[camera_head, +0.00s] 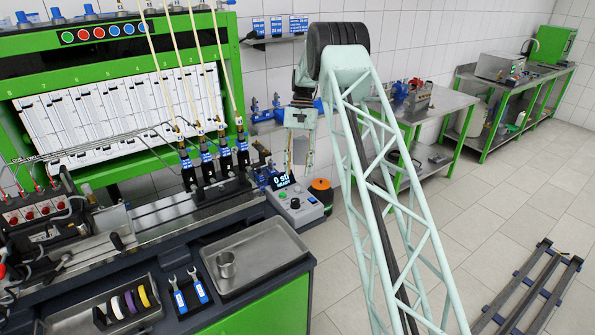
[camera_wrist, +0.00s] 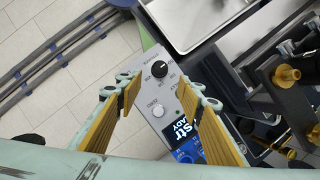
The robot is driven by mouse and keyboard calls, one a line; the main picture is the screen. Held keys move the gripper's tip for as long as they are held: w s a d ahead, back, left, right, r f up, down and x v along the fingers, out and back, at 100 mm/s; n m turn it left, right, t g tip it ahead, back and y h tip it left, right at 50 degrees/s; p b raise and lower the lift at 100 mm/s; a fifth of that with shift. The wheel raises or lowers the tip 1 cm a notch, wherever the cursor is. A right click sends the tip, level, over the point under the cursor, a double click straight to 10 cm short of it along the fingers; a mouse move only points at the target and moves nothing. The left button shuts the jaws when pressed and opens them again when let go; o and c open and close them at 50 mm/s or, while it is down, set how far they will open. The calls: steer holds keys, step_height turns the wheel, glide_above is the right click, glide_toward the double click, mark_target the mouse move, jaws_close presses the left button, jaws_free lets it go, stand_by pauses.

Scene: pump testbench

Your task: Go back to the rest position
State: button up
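My gripper (camera_head: 299,165) hangs with its fingers pointing down, above and behind the grey control box (camera_head: 298,205) at the bench's right end. In the wrist view my gripper (camera_wrist: 157,92) shows two yellow-padded fingers spread apart with nothing between them, so it is open and empty. The control box (camera_wrist: 158,108), with a black knob and a blue display, lies beyond the fingertips. The fingers appear apart from the box, but the exact distance is hard to tell.
A metal tray (camera_head: 283,252) holding a small cup (camera_head: 226,264) lies on the bench. Injectors (camera_head: 225,155) with upright tubes stand left of my gripper. An orange-topped black container (camera_head: 320,192) is close on the right. Floor rails (camera_head: 540,285) lie at right; the tiled floor (camera_head: 490,225) is mostly clear.

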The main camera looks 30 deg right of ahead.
stand_by(0.4)
steer(key=s+a+r+n+t+h+b, duration=0.1)
steer(key=s+a+r, duration=0.35)
steer(key=r, duration=0.55)
steer(key=s+a+r+n+t+b, duration=0.1)
steer(key=s+a+r, duration=0.35)
steer(key=r, duration=0.45)
steer(key=s+a+r+n+t+h+b, duration=0.1)
steer(key=s+a+r, duration=0.4)
steer(key=s, duration=0.2)
steer(key=s+a+r+n+t+b, duration=0.1)
steer(key=s+a+r, duration=0.3)
steer(key=s+r, duration=0.25)
steer(key=s+a+r+n+t+b, duration=0.1)
steer(key=s+a, duration=0.2)
steer(key=s, duration=0.7)
steer(key=s+a+r+n+t+b, duration=0.1)
steer(key=s+a, duration=0.2)
steer(key=s, duration=0.7)
steer(key=s+a+f+n+b, duration=0.1)
steer(key=s+f, duration=0.2)
steer(key=s, duration=0.6)
steer(key=s+a+f+t+b, duration=0.1)
steer(key=s+f, duration=0.3)
steer(key=s, duration=0.5)
steer(key=shift+a+n+t+h, duration=0.3)
steer(key=shift+a+n+h, duration=0.1)
steer(key=shift+a, duration=0.15)
steer(key=shift+c, duration=0.7)
